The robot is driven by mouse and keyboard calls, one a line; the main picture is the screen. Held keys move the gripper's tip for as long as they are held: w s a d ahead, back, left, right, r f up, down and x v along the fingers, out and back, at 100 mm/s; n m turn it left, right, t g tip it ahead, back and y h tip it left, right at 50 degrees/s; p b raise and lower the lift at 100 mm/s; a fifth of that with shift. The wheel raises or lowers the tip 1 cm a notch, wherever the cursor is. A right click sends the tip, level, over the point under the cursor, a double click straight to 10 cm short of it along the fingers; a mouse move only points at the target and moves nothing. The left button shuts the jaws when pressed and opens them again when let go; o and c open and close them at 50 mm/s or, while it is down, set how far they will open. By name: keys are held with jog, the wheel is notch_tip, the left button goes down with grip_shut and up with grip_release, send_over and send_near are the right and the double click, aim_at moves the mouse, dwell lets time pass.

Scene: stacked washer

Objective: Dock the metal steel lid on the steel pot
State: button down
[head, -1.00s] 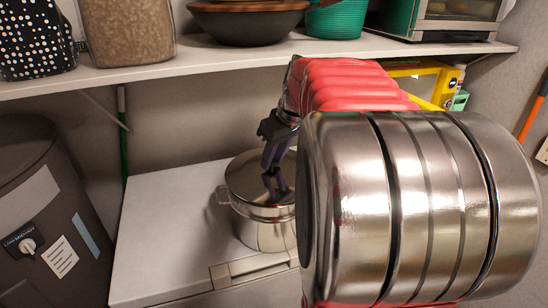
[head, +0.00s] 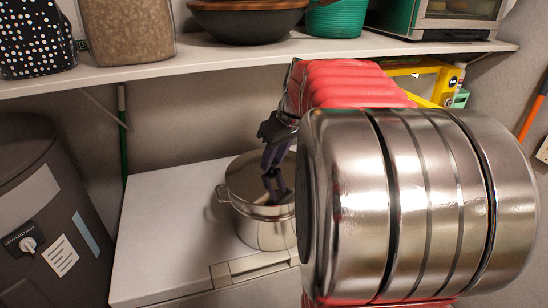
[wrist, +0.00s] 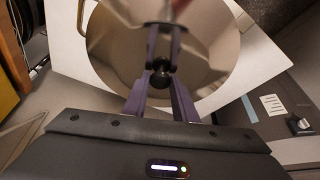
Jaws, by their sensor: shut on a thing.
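The steel pot (head: 265,232) stands upright on the white top at the centre of the head view, its right part hidden by my arm. The round, shiny steel lid (head: 244,177) lies level across the pot's mouth, lined up with its rim. I cannot tell whether it is fully seated. My gripper (head: 274,184) reaches down over the lid. In the wrist view, its purple fingers (wrist: 160,64) are shut on the lid's dark knob (wrist: 161,79), and the lid (wrist: 123,58) fills the middle of the picture.
The white appliance top (head: 165,225) has free room left of the pot. A shelf (head: 170,68) with bowls, containers and a small oven (head: 440,20) runs above and behind. A dark bin-like drum (head: 45,220) stands at the left. A yellow object (head: 440,80) is behind my arm.

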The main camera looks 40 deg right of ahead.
jog(key=shift+f, duration=0.1)
jog(key=c, duration=1.7)
grip_release()
jog(key=v, duration=1.1)
